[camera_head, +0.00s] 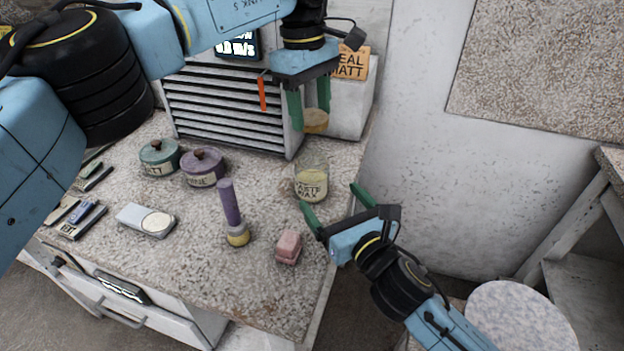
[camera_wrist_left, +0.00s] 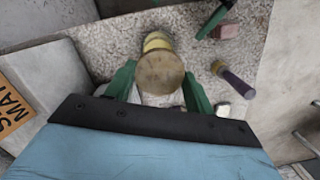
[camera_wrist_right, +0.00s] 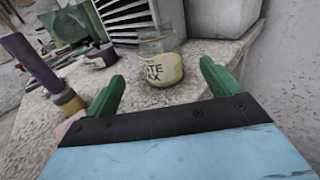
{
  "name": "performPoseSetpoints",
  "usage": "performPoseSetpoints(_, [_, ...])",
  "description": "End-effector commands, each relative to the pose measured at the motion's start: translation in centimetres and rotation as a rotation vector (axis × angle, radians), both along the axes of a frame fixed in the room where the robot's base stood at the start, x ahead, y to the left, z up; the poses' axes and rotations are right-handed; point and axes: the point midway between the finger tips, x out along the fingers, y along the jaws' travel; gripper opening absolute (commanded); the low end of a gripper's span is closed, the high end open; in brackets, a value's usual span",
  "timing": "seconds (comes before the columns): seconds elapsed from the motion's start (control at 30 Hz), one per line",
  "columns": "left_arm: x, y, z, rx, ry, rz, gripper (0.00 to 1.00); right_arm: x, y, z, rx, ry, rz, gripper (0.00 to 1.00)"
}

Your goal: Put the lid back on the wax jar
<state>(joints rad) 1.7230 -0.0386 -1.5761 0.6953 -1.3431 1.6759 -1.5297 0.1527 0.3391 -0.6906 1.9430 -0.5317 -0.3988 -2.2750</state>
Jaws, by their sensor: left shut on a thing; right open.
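The glass wax jar (camera_head: 311,182), labelled paste wax, stands open on the speckled bench with pale wax inside. It also shows in the right wrist view (camera_wrist_right: 160,68). My left gripper (camera_head: 311,108) is shut on the round tan lid (camera_head: 316,121) and holds it above the jar. In the left wrist view the lid (camera_wrist_left: 161,73) sits between the green fingers and partly covers the jar (camera_wrist_left: 157,41). My right gripper (camera_head: 332,197) is open beside the jar, its fingers apart and empty; in the right wrist view the jar appears beyond the fingers.
A purple-handled tool (camera_head: 231,205) and a pink block (camera_head: 288,247) stand in front of the jar. Two lidded pots, green (camera_head: 158,158) and purple (camera_head: 203,167), sit to the left. A slatted unit (camera_head: 225,105) and an orange sign (camera_head: 352,63) are behind.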

Motion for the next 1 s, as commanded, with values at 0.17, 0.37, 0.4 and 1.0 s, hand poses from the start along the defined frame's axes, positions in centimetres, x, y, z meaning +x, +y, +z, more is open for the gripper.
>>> performPoseSetpoints(0.17, [0.0, 0.0, 0.0, 0.000, 0.000, 0.000, 0.29, 3.2, 1.7, 0.2, 0.003, -0.001, -0.001, 0.88])
performPoseSetpoints(0.37, [0.0, 0.0, 0.0, 0.000, 0.000, 0.000, 0.29, 6.4, 3.4, 0.1, 0.003, 0.001, 0.001, 0.88])
performPoseSetpoints(0.4, [0.0, 0.0, 0.0, 0.000, 0.000, 0.000, 0.29, 6.9, 3.6, 0.1, 0.002, 0.000, 0.000, 0.88])
performPoseSetpoints(1.0, [0.0, 0.0, 0.0, 0.000, 0.000, 0.000, 0.29, 8.9, 4.6, 0.0, 0.001, 0.000, 0.001, 0.88])
